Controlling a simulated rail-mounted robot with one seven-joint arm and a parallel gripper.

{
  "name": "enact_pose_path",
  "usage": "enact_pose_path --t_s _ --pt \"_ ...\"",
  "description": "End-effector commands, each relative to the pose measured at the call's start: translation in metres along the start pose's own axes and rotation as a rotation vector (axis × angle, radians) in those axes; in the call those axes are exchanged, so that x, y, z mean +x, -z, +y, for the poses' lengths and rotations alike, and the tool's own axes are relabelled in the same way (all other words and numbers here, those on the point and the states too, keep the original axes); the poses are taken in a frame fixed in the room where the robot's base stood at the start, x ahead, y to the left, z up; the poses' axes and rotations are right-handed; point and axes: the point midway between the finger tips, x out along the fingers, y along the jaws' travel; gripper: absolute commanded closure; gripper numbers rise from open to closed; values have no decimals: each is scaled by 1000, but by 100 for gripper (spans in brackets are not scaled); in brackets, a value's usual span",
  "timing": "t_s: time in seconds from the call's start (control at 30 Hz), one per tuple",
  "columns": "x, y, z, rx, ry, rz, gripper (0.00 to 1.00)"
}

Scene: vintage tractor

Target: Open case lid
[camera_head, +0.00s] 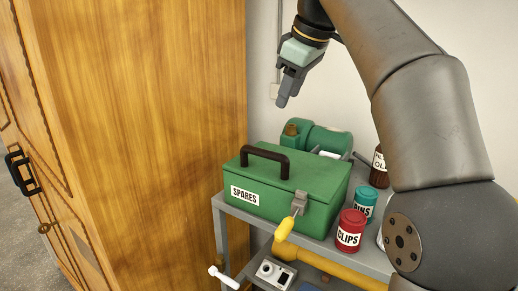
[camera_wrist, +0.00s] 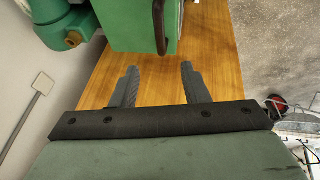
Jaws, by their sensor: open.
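The green case (camera_head: 310,185) marked SPARES stands on the grey cart's upper shelf. Its lid is down, with a dark brown handle (camera_head: 265,153) on top and a grey latch (camera_head: 299,200) on its front right side. My gripper (camera_head: 284,96) is above and behind the case, pointing down, and touches nothing. In the wrist view, my open, empty fingers (camera_wrist: 160,85) point toward the wooden cabinet's side, with the case (camera_wrist: 133,25) and part of its handle (camera_wrist: 159,25) at the top.
A red CLIPS tin (camera_head: 349,230), a teal PINS tin (camera_head: 364,203) and a brown bottle (camera_head: 379,168) stand right of the case. A green cylindrical machine (camera_head: 325,138) sits behind it. The tall wooden cabinet (camera_head: 150,120) stands close on the left. Air above the case is clear.

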Motion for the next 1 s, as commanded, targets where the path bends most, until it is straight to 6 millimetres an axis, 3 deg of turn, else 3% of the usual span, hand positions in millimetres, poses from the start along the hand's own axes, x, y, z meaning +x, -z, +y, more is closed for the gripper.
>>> enact_pose_path --t_s 0.7,1.0 --pt "143 -2 -1 3 1 -3 59" --pt "167 -1 0 4 -2 -1 59"
